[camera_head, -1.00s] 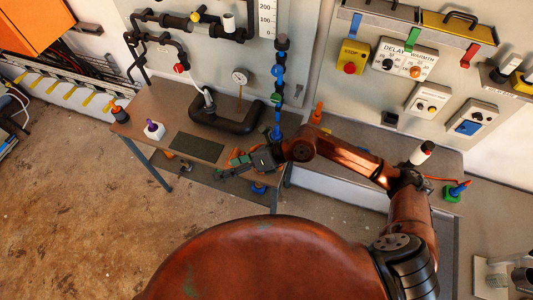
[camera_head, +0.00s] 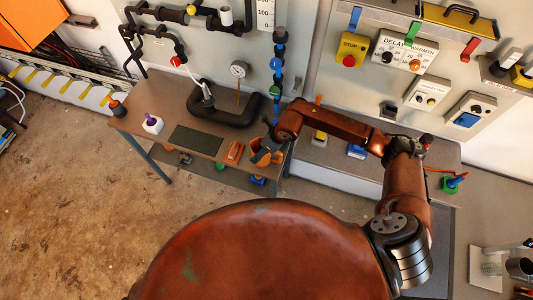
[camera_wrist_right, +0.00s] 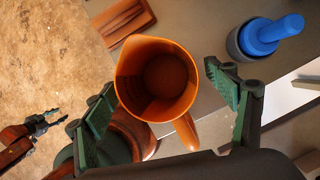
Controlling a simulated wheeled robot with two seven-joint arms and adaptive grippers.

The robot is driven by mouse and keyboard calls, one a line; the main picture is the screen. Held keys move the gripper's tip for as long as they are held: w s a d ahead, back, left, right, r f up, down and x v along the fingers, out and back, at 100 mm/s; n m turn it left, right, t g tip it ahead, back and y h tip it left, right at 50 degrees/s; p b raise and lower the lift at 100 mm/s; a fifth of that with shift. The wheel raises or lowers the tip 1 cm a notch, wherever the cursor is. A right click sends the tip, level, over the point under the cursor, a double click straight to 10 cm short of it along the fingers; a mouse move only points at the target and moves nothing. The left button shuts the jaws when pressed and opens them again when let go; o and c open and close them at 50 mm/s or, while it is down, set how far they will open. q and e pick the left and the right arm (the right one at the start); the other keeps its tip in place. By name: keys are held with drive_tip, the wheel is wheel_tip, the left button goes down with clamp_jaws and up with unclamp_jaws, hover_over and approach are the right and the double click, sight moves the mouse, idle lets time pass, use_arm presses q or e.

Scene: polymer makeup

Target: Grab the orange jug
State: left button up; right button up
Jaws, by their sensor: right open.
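The orange jug (camera_wrist_right: 157,80) is upright near the edge of the bench, its open mouth facing my right wrist camera and its handle toward the bottom of that view. My right gripper (camera_wrist_right: 160,100) has its green fingers spread wide, one on each side of the jug. The gap at the right finger is clear; on the left I cannot tell whether finger and jug touch. In the head view the jug (camera_head: 262,159) is partly hidden by the right gripper (camera_head: 266,150). My left gripper is not in the head view.
A ridged orange-brown block (camera_wrist_right: 123,18) lies left of the jug. A blue knobbed object (camera_wrist_right: 265,36) stands to its right. A dark mat (camera_head: 196,140), a purple-topped white bottle (camera_head: 152,123) and a black curved pipe (camera_head: 236,115) are on the bench.

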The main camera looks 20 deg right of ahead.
drive_tip(key=shift+a+f, duration=0.15)
drive_tip(key=shift+f, duration=0.2)
drive_tip(key=shift+c, duration=0.4)
drive_tip(key=c, duration=1.2)
drive_tip(key=shift+r, duration=0.1)
drive_tip(key=shift+c, duration=0.2)
